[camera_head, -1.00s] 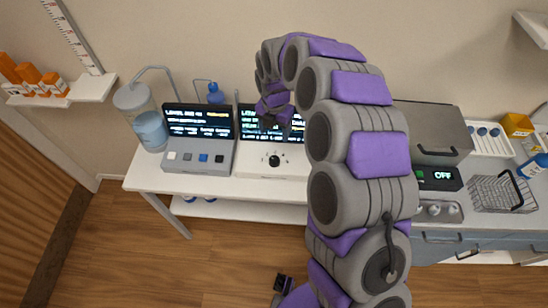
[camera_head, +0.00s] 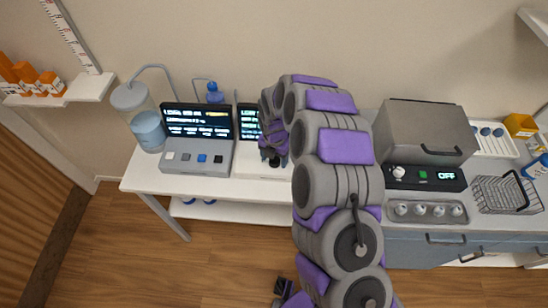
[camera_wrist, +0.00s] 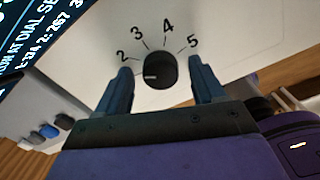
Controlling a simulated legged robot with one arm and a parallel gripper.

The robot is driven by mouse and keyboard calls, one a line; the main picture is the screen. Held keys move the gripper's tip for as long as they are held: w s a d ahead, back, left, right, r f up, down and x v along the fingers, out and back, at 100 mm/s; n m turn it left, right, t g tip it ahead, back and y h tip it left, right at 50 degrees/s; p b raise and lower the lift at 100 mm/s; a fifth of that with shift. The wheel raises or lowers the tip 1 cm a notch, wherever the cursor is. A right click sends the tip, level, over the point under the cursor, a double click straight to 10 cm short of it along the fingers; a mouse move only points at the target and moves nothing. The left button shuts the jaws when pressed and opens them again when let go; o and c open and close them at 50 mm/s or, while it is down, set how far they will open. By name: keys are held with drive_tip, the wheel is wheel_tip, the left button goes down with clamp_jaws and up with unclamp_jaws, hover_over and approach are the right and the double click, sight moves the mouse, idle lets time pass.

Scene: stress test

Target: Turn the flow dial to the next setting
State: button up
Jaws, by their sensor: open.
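The flow dial (camera_wrist: 160,70) is a round black knob with a pale pointer mark, on a white panel with numbers 2, 3, 4 and 5 printed around it. In the wrist view its mark lies at the knob's left side, below the 2. My gripper (camera_wrist: 165,82) is open, with one finger left of the dial and one right of it, apart from it in the picture. In the head view my gripper (camera_head: 273,158) is at the dial panel (camera_head: 247,164) and mostly hides the dial and part of the screen (camera_head: 248,122) behind it.
A grey console (camera_head: 197,157) with several buttons and its own screen stands left of the dial panel. A clear tank (camera_head: 148,128) stands at the table's left end. A grey oven-like box (camera_head: 425,132) and a control strip with an OFF display (camera_head: 446,176) are to the right.

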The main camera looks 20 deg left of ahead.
drive_tip(key=c, duration=1)
drive_tip(key=shift+c, duration=0.2)
drive_tip(key=shift+m, duration=0.3)
drive_tip(key=m+p, duration=0.1)
drive_tip(key=m, duration=0.3)
drive_tip(key=shift+w+r+p, duration=0.1)
drive_tip(key=shift+p, duration=0.2)
drive_tip(key=m+p, duration=0.1)
drive_tip(key=m, duration=0.4)
drive_tip(key=m+p, duration=0.2)
drive_tip(key=m, duration=0.3)
drive_tip(key=m+p, duration=0.1)
drive_tip(key=m, duration=0.3)
drive_tip(key=shift+a+m, duration=0.1)
drive_tip(key=shift+m, duration=0.2)
drive_tip(key=shift+w+m, duration=0.1)
drive_tip(key=shift+m, duration=0.2)
